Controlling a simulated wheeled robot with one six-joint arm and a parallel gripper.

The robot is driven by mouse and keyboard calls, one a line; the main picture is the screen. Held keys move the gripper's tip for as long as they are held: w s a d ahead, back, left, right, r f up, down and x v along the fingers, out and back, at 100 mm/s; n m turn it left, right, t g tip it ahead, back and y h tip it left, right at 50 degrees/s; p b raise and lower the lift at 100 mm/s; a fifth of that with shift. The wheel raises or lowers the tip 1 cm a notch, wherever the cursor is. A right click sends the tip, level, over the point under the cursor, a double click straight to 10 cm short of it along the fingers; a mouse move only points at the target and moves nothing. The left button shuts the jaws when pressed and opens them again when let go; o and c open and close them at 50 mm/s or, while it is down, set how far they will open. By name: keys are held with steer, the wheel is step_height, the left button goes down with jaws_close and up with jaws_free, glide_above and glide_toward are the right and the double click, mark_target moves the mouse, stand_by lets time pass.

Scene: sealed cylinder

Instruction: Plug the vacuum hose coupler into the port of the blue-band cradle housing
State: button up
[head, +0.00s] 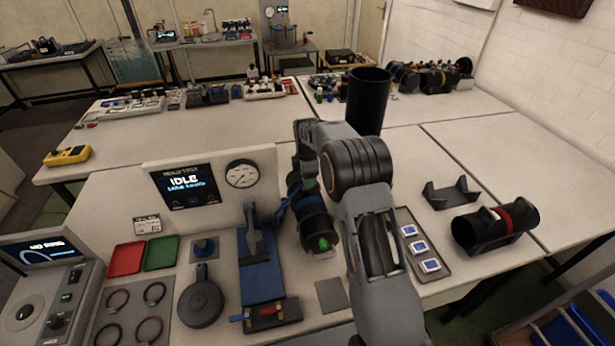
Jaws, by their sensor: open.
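The blue-band housing (313,207) is a black cylinder with a blue band, lying in the middle of the near bench in the head view. A green fitting (323,243) shows at its near end. My arm comes in from the lower right and bends over to the housing's far end. My gripper (300,190) is small and partly hidden there, close to the housing. It is open, and I see nothing held in it. I cannot tell whether it touches the housing. I cannot pick out the vacuum hose coupler for certain.
A display panel (205,195) rises behind. To the right are a tray of blue-and-white pieces (424,252), an empty cradle (450,193) and a red-band cylinder (520,213).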

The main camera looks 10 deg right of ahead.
steer(key=shift+r, duration=0.15)
step_height(320, 180, up, 14)
steer(key=b, duration=0.1)
steer(key=shift+f, duration=0.2)
stand_by(0.5)
